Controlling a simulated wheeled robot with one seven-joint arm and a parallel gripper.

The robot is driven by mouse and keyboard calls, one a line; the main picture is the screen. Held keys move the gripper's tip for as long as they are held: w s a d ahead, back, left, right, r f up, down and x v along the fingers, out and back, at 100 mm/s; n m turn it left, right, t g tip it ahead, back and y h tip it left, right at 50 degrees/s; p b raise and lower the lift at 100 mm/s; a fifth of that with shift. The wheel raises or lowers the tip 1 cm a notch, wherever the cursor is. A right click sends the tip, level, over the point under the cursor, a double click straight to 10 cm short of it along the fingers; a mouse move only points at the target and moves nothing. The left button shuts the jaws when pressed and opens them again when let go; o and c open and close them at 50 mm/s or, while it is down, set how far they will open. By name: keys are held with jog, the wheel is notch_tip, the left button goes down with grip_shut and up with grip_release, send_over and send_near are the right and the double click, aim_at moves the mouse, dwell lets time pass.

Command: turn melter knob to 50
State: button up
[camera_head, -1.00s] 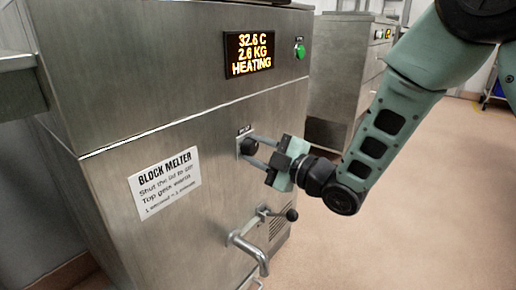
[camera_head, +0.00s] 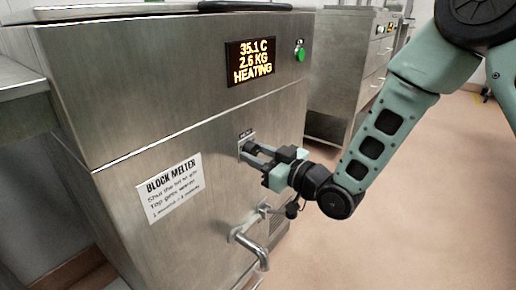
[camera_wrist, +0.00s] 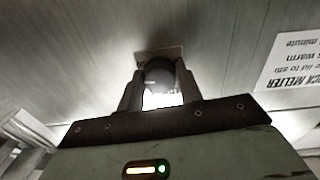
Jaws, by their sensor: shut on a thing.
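The block melter (camera_head: 130,110) is a large steel cabinet filling the left of the head view. Its display (camera_head: 250,62) reads 35.1 C, 2.6 KG, HEATING. The dark melter knob (camera_head: 248,147) sits on a small plate on the front face, below the display. My gripper (camera_head: 258,153) is shut on the knob, with one finger on each side. In the wrist view the round black knob (camera_wrist: 159,72) shows between the two fingertips. A small pale mark shows on the knob, but the knob's scale and setting are too small to read.
A green button (camera_head: 300,54) is right of the display. A white BLOCK MELTER label (camera_head: 170,187) is left of the knob. A bent metal spout (camera_head: 250,248) with a black-ended lever (camera_head: 291,210) juts out below my gripper. Open floor (camera_head: 400,230) lies to the right.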

jog(key=shift+m+p, duration=1.25)
jog(key=shift+m, duration=1.05)
jog(key=o, duration=1)
jog(key=shift+s, duration=0.1)
jog(key=shift+r+p+v, duration=0.2)
jog(key=shift+p+v, duration=4.75)
jog(key=shift+v, duration=3.75)
